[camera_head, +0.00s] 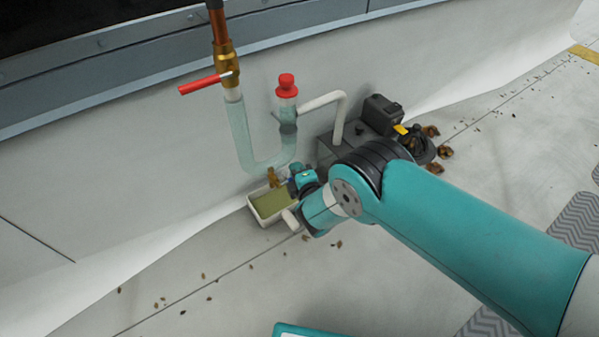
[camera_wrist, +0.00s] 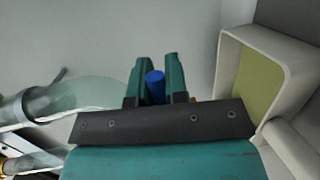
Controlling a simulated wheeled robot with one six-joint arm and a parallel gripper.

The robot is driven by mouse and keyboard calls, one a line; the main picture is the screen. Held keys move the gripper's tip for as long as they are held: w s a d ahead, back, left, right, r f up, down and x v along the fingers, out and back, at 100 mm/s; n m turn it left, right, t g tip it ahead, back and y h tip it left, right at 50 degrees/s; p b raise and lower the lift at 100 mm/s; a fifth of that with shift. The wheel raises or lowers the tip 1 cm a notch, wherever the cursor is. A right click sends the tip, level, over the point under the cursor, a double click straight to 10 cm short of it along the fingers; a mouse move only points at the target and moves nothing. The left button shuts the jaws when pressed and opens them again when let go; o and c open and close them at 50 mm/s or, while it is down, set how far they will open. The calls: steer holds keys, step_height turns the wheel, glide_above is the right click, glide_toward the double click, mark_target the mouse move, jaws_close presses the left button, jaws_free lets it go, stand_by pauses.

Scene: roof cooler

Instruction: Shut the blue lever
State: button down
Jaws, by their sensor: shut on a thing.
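The blue lever (camera_wrist: 155,86) shows in the wrist view as a blue rounded end between the two teal fingers of my gripper (camera_wrist: 155,75). The fingers are shut on it, one on each side. Most of the lever's length and its valve are hidden behind the gripper. In the head view my gripper (camera_head: 296,180) is beside a pale tray with greenish liquid, below the clear U-shaped pipe. The lever cannot be made out clearly there because my wrist covers that spot. A small brass fitting (camera_head: 272,177) shows just left of my gripper.
A red lever (camera_head: 200,84) sits on the upper brass valve. A red cap (camera_head: 286,86) tops the clear pipe (camera_head: 243,135). The pale tray (camera_head: 256,213) is close by and also shows in the wrist view (camera_wrist: 228,75). A dark pump box (camera_head: 345,140) stands behind.

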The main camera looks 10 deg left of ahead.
steer(key=shift+r, duration=0.1)
stand_by(0.3)
steer(key=c, duration=1.1)
jaws_free()
steer(key=p+v, duration=1.4)
steer(key=v, duration=0.3)
steer(key=shift+s+d+p, duration=0.1)
steer(key=shift+s+p, duration=0.1)
steer(key=shift+p, duration=0.1)
